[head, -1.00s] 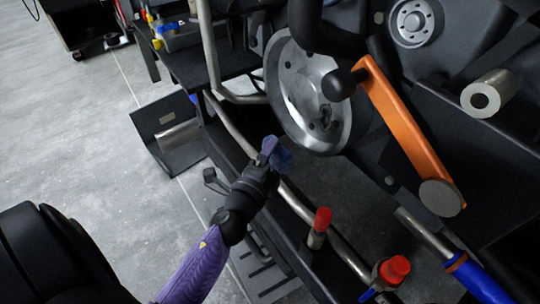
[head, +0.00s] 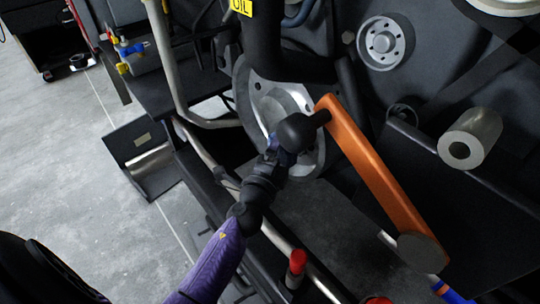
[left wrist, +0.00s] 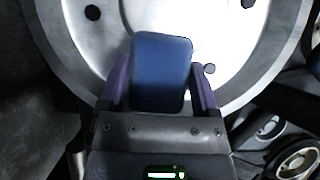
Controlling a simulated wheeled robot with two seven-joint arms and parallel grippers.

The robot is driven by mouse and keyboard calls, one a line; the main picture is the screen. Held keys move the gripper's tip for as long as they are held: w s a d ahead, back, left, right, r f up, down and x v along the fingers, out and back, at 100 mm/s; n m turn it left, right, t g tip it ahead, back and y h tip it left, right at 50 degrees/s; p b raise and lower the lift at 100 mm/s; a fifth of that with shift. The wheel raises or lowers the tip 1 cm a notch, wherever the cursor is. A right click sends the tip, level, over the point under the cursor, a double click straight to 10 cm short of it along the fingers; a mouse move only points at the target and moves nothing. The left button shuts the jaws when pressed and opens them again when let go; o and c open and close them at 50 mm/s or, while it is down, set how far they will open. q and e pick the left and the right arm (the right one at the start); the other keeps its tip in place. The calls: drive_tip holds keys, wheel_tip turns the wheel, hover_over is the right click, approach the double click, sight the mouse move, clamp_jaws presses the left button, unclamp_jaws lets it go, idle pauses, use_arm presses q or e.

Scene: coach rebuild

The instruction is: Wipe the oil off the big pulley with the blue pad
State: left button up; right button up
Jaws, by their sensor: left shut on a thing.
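The big pulley (head: 243,98) is a pale metal disc with dark bolt holes. In the head view the black knob of the orange lever and my left arm cover part of it. In the left wrist view its bright face (left wrist: 226,48) fills the upper middle. My left gripper (head: 276,146) is shut on the blue pad (left wrist: 161,72), which lies between its two purple fingers. The pad is in front of the lower part of the pulley face; I cannot tell if it touches. No oil shows clearly on the visible face. My right gripper is out of view.
An orange lever (head: 372,172) with a black knob (head: 298,132) stands close to the gripper. A thick black pipe (head: 268,45) hangs above. Pale rails (head: 183,80) run at the left. Red-capped valves (head: 297,262) stand below. Open grey floor (head: 70,175) lies left.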

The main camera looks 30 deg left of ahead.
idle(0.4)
use_arm(q)
drive_tip(key=shift+w+d, duration=0.3)
drive_tip(key=shift+w, duration=0.55)
